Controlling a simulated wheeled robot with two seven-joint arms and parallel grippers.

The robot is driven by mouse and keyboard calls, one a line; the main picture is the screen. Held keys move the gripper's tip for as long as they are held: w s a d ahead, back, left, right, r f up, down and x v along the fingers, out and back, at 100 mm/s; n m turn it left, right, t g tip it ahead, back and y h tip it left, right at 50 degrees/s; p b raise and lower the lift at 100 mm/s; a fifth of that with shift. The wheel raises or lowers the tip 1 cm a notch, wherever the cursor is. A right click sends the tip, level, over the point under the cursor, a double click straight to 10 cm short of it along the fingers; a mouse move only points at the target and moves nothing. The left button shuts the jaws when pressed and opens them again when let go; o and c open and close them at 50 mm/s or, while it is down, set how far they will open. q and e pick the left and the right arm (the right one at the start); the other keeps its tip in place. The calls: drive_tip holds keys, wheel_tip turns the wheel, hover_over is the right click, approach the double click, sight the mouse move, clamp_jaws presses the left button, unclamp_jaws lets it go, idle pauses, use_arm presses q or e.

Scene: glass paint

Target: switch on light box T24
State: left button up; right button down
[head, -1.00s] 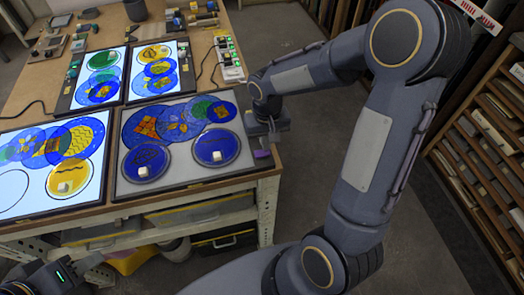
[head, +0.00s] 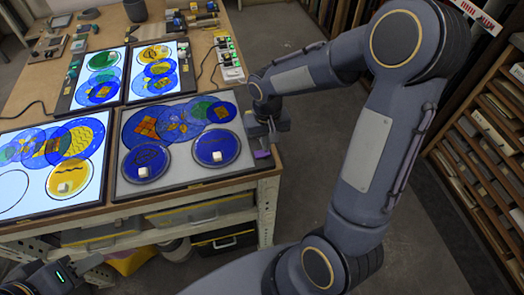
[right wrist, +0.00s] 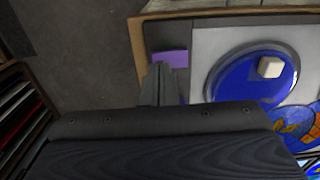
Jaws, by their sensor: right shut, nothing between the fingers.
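The near right light box (head: 185,183) is grey and unlit, with blue, orange and green glass discs on it. No T24 label is readable on any box. A purple piece (head: 262,154) sits at its right edge, and also shows in the right wrist view (right wrist: 170,58). My right gripper (head: 270,138) is shut and empty, right beside the purple piece. In the right wrist view the fingertips (right wrist: 160,72) are close to it; whether they touch I cannot tell. My left gripper (head: 85,266) is at the bottom left, its fingers mostly unclear.
Three other light boxes glow white: near left (head: 20,200), back left (head: 93,100) and back right (head: 150,92). White cubes (head: 217,157) sit on some discs. A power strip (head: 230,62) lies behind. A wooden rack (head: 490,130) stands at the right, with floor between.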

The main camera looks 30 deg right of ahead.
drive_tip(key=shift+f+b, duration=0.8)
drive_tip(key=shift+f, duration=0.15)
idle(0.9)
drive_tip(key=shift+r, duration=0.1)
drive_tip(key=shift+r+p, duration=2.75)
drive_tip(key=shift+r, duration=0.8)
drive_tip(key=s+a+r+t+y, duration=0.2)
drive_tip(key=s+r, duration=0.3)
drive_tip(key=s, duration=0.3)
drive_tip(key=s+a+r+n+t+y, duration=0.1)
drive_tip(key=s+a+r+t, duration=0.1)
drive_tip(key=s+r, duration=0.3)
drive_tip(key=s+t, duration=0.1)
drive_tip(key=s, duration=0.3)
drive_tip(key=shift+r+t+y, duration=0.3)
drive_tip(key=shift+r+y, duration=0.05)
drive_tip(key=shift+y, duration=0.05)
